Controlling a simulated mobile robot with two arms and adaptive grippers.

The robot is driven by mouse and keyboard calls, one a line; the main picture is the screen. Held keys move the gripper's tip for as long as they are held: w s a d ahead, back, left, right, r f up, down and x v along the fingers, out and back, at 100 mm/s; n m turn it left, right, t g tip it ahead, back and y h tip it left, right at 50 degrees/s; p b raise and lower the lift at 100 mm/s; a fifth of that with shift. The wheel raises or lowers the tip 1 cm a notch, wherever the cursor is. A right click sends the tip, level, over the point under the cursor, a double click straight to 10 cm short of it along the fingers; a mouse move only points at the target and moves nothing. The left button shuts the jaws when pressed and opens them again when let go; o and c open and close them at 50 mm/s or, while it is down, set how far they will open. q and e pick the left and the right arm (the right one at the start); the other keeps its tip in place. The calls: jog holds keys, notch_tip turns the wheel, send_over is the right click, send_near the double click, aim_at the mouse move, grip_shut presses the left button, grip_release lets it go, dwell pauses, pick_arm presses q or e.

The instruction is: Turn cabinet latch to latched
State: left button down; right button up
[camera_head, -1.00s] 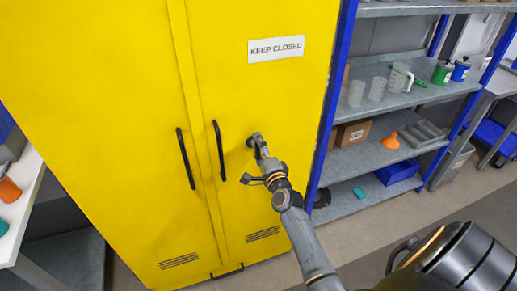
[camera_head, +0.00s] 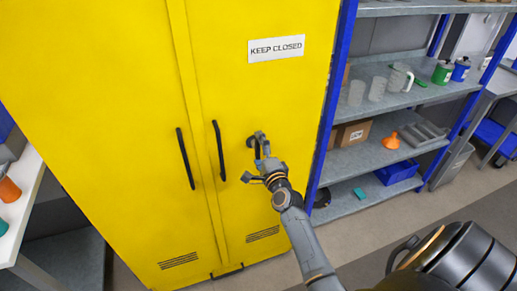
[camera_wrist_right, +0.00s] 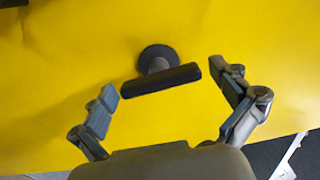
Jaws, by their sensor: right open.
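The yellow cabinet (camera_head: 110,130) stands in front of me with both doors closed. Its latch is a dark bar handle on a round base, on the right door; in the right wrist view the latch (camera_wrist_right: 160,80) lies nearly level across the picture, its right end slightly higher. My right gripper (camera_head: 254,160) is at the latch and hides part of it in the head view. In the right wrist view the right gripper (camera_wrist_right: 163,92) is open, with one finger off each end of the bar and small gaps showing. My left gripper is not in view.
Two long black door handles (camera_head: 219,150) are left of the latch. A grey shelf rack (camera_head: 360,155) with blue posts stands right of the cabinet, holding jugs, a box and an orange funnel. A white table (camera_head: 22,205) is at the left edge.

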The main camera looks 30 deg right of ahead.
jog(key=shift+s, duration=0.25)
jog(key=v, duration=1.1)
jog(key=shift+s+a, duration=0.2)
jog(key=shift+s, duration=0.05)
